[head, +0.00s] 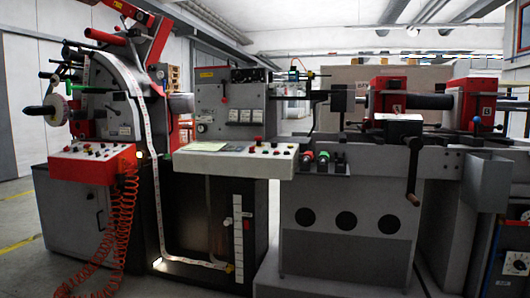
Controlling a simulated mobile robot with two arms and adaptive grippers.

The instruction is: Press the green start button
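The label rewinder stands across the whole head view. Its white sloping control panel (222,163) is at the middle and carries several small red, black and light buttons at its right half. A red-edged control panel (88,168) at the left also carries several small buttons. Which small button is the green start button is too small to tell. A larger green knob (323,157) sits between a red and a dark one on the machine's front, right of the middle panel. Neither of my grippers is in view.
A red coiled hose (112,235) hangs from the left panel to the floor. A crank with a wooden handle (413,180) sticks out at the right. A grey box (487,180) juts out beyond it. Bare floor shows at the lower left.

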